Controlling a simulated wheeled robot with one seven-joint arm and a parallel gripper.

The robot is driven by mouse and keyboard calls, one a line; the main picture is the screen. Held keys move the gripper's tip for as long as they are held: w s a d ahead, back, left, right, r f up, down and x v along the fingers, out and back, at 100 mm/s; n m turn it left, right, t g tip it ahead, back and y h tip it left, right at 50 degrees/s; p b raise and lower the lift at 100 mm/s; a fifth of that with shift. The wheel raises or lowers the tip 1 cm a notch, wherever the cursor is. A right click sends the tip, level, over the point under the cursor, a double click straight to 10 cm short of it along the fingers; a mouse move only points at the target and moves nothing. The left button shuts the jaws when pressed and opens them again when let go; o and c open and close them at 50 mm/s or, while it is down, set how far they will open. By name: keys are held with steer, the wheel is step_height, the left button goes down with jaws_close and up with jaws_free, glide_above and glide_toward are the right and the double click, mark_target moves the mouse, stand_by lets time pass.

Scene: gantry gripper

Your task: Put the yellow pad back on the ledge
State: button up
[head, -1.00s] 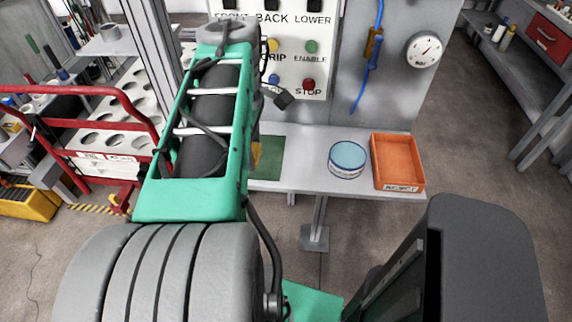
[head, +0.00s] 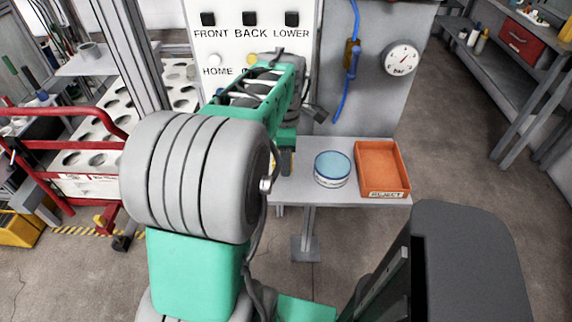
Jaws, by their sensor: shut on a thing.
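My gripper (head: 287,158) is a small dark shape below the green end of my arm, low over the left part of the grey ledge (head: 300,191). It is shut on the yellow pad (head: 292,162), of which only a thin yellow sliver shows. My arm hides most of the pad and the fingertips. I cannot tell whether the pad touches the ledge.
Behind is a button panel (head: 228,45), partly covered by my arm. A gauge (head: 401,58) and blue hose (head: 346,90) are on the grey wall.

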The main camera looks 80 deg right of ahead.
steer(key=f, duration=0.4)
steer(key=shift+w+d, duration=0.1)
steer(key=shift+d, duration=0.25)
steer(key=shift+f, duration=0.2)
steer(key=o, duration=1.3)
